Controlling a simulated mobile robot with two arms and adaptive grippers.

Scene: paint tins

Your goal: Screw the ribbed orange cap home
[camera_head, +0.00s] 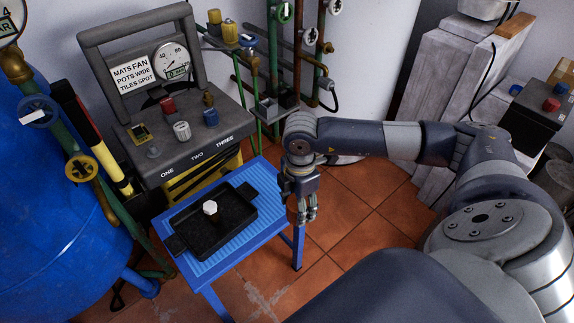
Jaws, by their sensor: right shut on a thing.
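My right gripper (306,214) points down just past the right edge of the blue table. It is shut on a small brownish-orange thing (292,213) that shows at the left of its fingers. It looks like the orange cap, though its ribs are too small to make out. A black tray (183,247) lies on the blue table (222,262), left of the gripper and apart from it. In the tray stands a small dark piece with a white many-sided top (210,208). I cannot tell what it is. My left gripper is not in view.
A grey control panel (190,150) with knobs and a gauge stands behind the table. A blue tank (50,210) and pipes fill the left. Grey slabs (440,80) and a dark box (540,110) stand at the right. Tiled floor (345,215) shows right of the table.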

